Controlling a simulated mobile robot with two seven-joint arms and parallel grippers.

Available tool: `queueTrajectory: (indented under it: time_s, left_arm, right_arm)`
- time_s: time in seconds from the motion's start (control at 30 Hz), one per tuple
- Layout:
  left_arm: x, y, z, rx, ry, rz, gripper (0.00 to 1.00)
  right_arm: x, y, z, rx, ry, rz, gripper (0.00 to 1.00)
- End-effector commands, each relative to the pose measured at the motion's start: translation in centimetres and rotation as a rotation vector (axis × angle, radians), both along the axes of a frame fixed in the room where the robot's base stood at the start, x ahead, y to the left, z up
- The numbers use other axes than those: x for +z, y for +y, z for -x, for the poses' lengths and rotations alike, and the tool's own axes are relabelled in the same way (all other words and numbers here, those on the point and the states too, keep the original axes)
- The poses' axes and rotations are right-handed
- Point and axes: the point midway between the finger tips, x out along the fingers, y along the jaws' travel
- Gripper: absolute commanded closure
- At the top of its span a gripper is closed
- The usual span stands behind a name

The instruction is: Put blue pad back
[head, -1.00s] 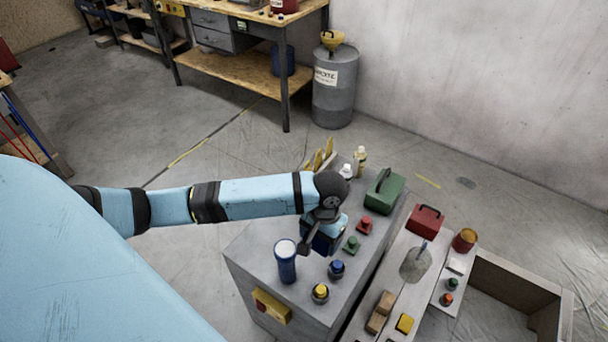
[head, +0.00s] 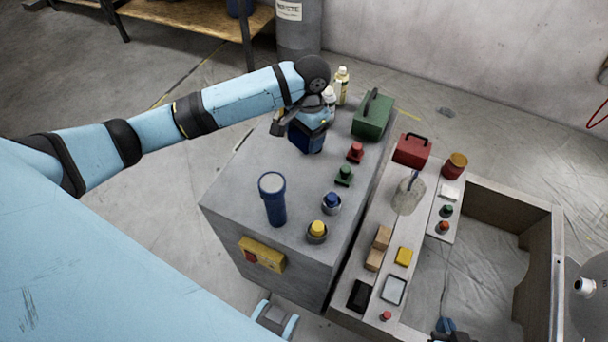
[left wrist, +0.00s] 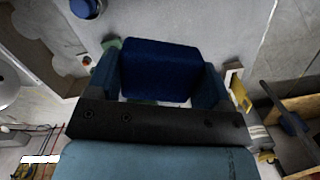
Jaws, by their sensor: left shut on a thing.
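The blue pad (head: 306,139) is a dark blue block held in my left gripper (head: 305,128), over the far left part of the grey cabinet top. In the left wrist view the pad (left wrist: 160,70) sits between the two fingers, which are shut on it. I cannot tell whether its underside touches the cabinet top. My right gripper (head: 445,330) shows only in part at the bottom edge of the head view; its opening cannot be made out.
Bottles (head: 342,86) and a green toolbox (head: 372,117) stand just right of the left gripper. The cabinet's left middle (head: 240,180) is bare.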

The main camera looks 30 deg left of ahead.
Motion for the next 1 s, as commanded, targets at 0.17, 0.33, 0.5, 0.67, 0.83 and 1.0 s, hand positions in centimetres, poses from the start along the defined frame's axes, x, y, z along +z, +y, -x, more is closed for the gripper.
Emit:
queueTrajectory:
  time_s: [0.17,0.33,0.5,0.67,0.83,1.0]
  left_arm:
    - [-5.2,0.0,0.1,0.001,0.004,-0.001,0.48]
    - [-9.1,0.0,0.1,0.002,0.002,-0.001,0.48]
    - [-10.7,0.0,0.0,0.001,-0.001,0.0,0.48]
    - [-12.0,0.0,0.1,0.001,0.001,0.0,0.48]
    - [-14.6,0.0,0.1,0.002,0.001,-0.001,0.48]
    - [-15.2,0.0,0.1,0.001,-0.001,-0.001,0.48]
  right_arm:
    - [-0.7,0.1,0.0,-0.003,0.006,-0.006,1.0]
    - [-1.1,0.2,-0.1,-0.006,0.01,-0.01,1.0]
    - [-1.2,0.2,-0.2,-0.007,0.013,-0.012,1.0]
    - [-1.3,0.2,-0.2,-0.008,0.015,-0.014,1.0]
    - [-1.7,0.2,-0.2,-0.009,0.018,-0.015,1.0]
    - [-1.6,0.2,-0.2,-0.009,0.019,-0.015,1.0]
